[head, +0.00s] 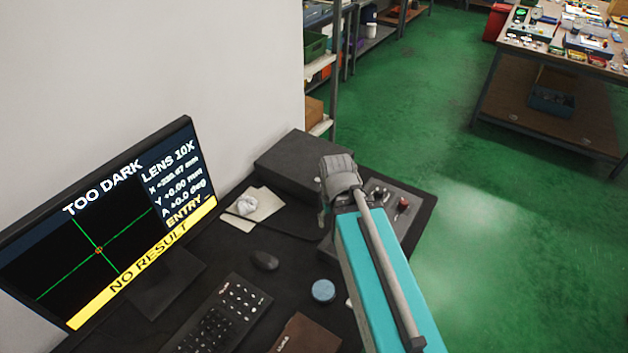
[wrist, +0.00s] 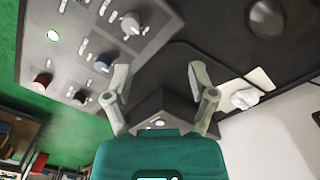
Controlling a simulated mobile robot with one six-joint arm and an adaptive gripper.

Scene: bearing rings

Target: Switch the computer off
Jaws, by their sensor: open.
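The monitor (head: 110,225) at the left in the head view is lit and reads "TOO DARK" and "NO RESULT". A dark box (head: 300,165), apparently the computer, lies against the wall at the back of the desk. In the wrist view the dark box (wrist: 165,105) shows beyond and between my fingers, with a small light spot (wrist: 155,123) low on it. My gripper (wrist: 159,72) is open with nothing between its fingers. In the head view my gripper (head: 324,208) hangs in front of the box's right end, partly hidden by my wrist. I cannot tell its gap to the box.
A grey control panel (wrist: 60,45) with knobs and a green light is beside my gripper; its red knob (head: 403,203) shows in the head view. A mouse (head: 265,260), keyboard (head: 225,315), blue round lid (head: 323,290) and crumpled paper (head: 246,205) lie on the desk.

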